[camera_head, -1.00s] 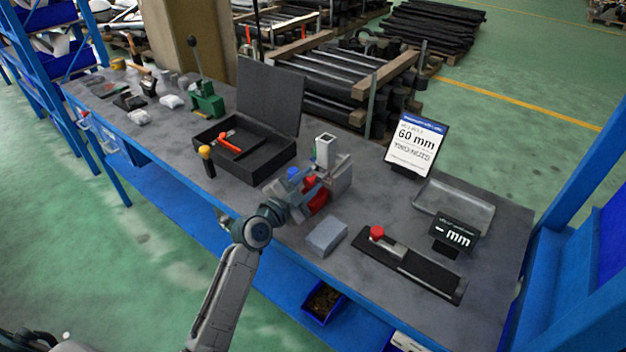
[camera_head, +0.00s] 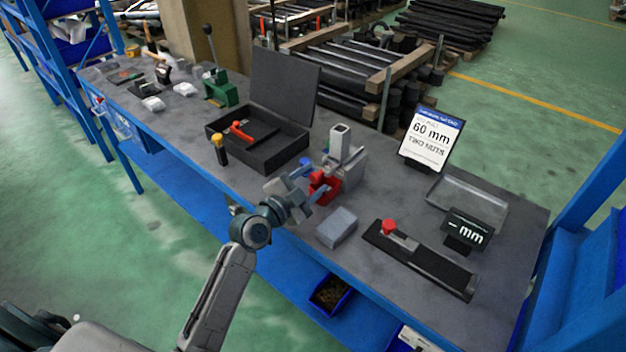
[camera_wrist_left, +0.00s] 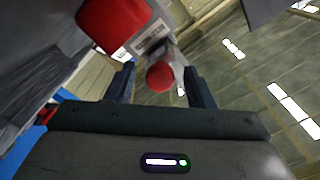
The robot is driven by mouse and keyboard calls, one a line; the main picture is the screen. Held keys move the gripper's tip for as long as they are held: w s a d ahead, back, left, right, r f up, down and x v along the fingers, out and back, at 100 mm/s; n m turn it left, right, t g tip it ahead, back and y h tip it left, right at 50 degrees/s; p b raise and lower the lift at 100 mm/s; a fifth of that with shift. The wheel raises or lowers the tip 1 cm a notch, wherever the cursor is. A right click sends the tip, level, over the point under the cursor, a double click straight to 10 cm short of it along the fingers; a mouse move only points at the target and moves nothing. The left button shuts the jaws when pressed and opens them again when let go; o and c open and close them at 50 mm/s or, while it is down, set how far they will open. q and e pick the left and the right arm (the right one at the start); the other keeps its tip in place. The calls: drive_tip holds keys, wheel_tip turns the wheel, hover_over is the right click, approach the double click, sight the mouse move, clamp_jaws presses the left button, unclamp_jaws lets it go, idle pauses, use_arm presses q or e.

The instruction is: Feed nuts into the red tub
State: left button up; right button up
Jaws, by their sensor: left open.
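A red block-like part (camera_head: 323,187), perhaps the red tub, sits at the front of a grey device with a square upright tube (camera_head: 339,143) on the bench. My left gripper (camera_head: 316,180) is open and empty in front of it, its fingers spread at either side of the red part. In the left wrist view a round red knob (camera_wrist_left: 160,77) appears between the fingers, and a larger red piece (camera_wrist_left: 113,22) appears above left. I see no loose nuts clearly. A blue bin (camera_head: 331,296) under the bench holds small brownish pieces, too small to identify. My right gripper is not in view.
A grey block (camera_head: 337,228) and a black fixture with a red knob (camera_head: 389,227) lie to the right. An open black case (camera_head: 257,140), a yellow-topped tool (camera_head: 218,148) and a green press (camera_head: 219,90) stand left.

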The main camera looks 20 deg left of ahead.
use_arm(q)
drive_tip(key=b+v, duration=0.2)
drive_tip(key=v, duration=0.8)
drive_tip(key=shift+s, duration=0.1)
